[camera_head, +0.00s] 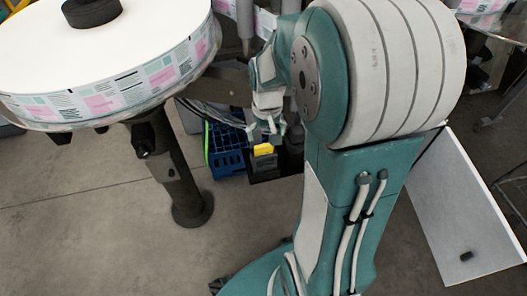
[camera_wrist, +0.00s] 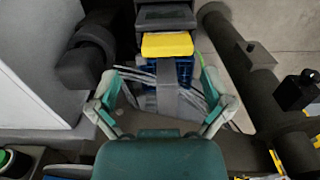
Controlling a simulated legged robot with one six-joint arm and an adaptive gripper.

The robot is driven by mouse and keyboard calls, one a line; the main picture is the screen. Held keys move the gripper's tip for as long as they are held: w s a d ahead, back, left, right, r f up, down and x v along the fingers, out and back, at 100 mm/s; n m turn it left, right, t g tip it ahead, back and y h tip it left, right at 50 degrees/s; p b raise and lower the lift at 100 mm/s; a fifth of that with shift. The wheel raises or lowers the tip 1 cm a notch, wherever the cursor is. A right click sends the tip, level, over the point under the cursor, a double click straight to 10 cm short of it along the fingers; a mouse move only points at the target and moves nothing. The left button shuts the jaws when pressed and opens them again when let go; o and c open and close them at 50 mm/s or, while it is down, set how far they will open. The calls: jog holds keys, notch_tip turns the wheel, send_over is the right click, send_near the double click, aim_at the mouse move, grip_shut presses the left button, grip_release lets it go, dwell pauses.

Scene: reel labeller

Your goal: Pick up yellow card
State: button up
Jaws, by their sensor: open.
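The yellow card (camera_wrist: 167,45) shows in the wrist view at the upper middle, on the front of a dark grey box-like holder (camera_wrist: 165,16). In the head view the yellow card (camera_head: 263,150) is a small patch just below my gripper (camera_head: 264,128). In the wrist view my gripper (camera_wrist: 165,100) is open, with its two fingers spread wide and nothing between them. The card lies ahead of the fingertips, roughly centred between them. I cannot tell the exact gap, and the card's lower edge borders cables and a grey strip.
A large label reel (camera_head: 105,60) stands on a dark post (camera_head: 178,170) at the left. A blue crate (camera_head: 226,150) sits beside the dark holder. Loose grey cables (camera_wrist: 190,98) hang below the card. A dark cylinder (camera_wrist: 240,65) runs along the right. A white panel (camera_head: 470,215) stands at the right.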

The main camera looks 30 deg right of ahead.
aim_at(262, 146)
jog(key=f, duration=0.2)
jog(key=a+f, duration=0.1)
jog(key=f, duration=0.1)
jog(key=shift+w+f, duration=0.1)
jog(key=shift+f, duration=0.05)
jog(key=shift+d+f, duration=0.1)
jog(key=shift+f, duration=0.5)
jog(key=shift+d, duration=0.15)
jog(key=c, duration=0.9)
